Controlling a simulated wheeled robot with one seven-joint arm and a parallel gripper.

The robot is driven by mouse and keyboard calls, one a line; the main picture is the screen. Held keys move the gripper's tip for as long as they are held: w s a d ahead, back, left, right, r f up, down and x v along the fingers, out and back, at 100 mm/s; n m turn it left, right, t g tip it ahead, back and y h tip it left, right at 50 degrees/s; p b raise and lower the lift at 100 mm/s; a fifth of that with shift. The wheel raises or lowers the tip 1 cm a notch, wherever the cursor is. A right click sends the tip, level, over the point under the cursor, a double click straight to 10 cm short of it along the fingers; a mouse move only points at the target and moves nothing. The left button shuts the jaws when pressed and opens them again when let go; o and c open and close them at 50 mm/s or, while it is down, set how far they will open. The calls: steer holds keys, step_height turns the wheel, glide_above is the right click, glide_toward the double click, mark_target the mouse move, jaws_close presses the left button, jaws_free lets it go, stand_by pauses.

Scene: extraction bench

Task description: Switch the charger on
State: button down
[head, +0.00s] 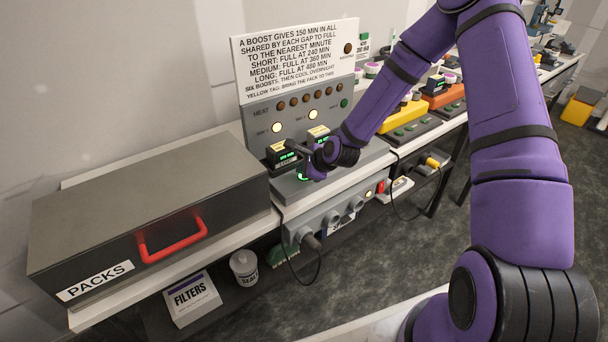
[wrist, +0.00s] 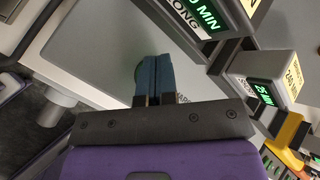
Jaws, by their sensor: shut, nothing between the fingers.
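The charger (head: 262,122) is a grey unit with an upright panel and a flat front deck. Two packs sit in it: a left pack (head: 281,155) and a right pack (head: 318,134), both with green displays. In the wrist view, one pack (wrist: 205,22) reads "LONG" and the other (wrist: 262,80) reads "25 MIN". My gripper (head: 304,176) is low over the deck in front of the packs. In the wrist view its blue fingers (wrist: 154,75) are shut and empty. A green button (wrist: 139,77) shows partly behind them; whether they touch it, I cannot tell.
A grey PACKS box (head: 150,215) with a red handle stands left. Below the charger is a socket strip (head: 330,222) with a plugged cable and a lit red switch. Yellow and orange units (head: 410,130) stand to the right. Two round panel lamps (head: 277,127) glow.

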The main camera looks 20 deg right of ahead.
steer(key=shift+r, duration=0.1)
stand_by(0.3)
steer(key=shift+r, duration=0.75)
steer(key=shift+r, duration=2.5)
